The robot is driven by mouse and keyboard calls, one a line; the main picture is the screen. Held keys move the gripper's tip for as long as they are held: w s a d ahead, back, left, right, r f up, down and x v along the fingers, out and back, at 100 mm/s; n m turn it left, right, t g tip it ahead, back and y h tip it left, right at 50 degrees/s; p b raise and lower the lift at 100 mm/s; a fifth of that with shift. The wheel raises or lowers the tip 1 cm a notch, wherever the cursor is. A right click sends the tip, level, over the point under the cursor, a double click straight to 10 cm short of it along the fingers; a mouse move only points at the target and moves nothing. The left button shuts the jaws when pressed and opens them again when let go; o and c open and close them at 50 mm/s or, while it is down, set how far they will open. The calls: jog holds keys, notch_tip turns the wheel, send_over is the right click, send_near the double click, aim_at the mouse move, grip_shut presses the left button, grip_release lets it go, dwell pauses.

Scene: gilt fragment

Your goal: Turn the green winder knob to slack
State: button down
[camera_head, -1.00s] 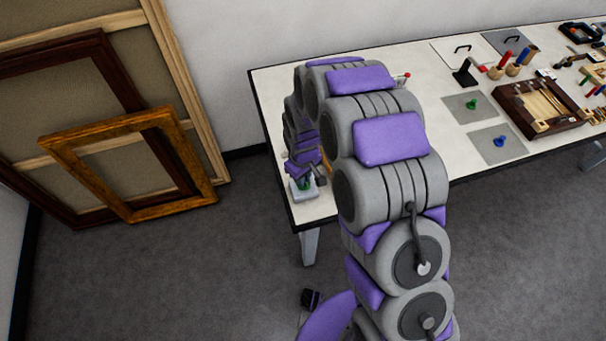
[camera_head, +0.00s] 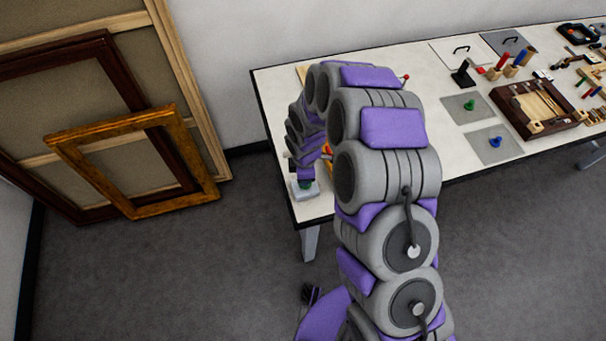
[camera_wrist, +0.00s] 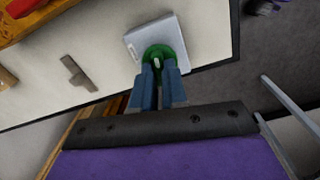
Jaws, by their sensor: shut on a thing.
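The green winder knob (camera_wrist: 172,53) sits on a pale square base (camera_wrist: 148,34) near the table edge in the wrist view. My gripper (camera_wrist: 160,72) has its blue-grey fingers shut on the knob, and they hide part of it. In the head view the green knob (camera_head: 305,184) shows small on its pale base (camera_head: 306,193) at the table's near left corner. The turn angle of the knob is too small to read.
The white table (camera_head: 410,72) runs to the right, with green (camera_head: 470,104) and blue (camera_head: 494,141) pieces on grey mats and a dark wooden tray (camera_head: 503,97). Picture frames (camera_head: 130,165) lean on the wall at left. A grey T-shaped piece (camera_wrist: 77,73) lies near the knob.

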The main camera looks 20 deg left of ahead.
jog(key=n+p, duration=0.1)
jog(key=n, duration=0.3)
jog(key=shift+n, duration=0.3)
jog(key=n+p, duration=0.1)
jog(key=n, duration=0.4)
jog(key=shift+d, duration=0.1)
jog(key=n, duration=0.5)
jog(key=shift+w+n, duration=0.15)
jog(key=shift+n, duration=0.25)
jog(key=shift+r+n, duration=0.1)
jog(key=shift+n, duration=2.2)
jog(key=shift+w, duration=0.1)
jog(key=c, duration=1.2)
grip_release()
jog(key=shift+a, duration=0.2)
jog(key=shift+o, duration=0.2)
jog(key=shift+d, duration=0.1)
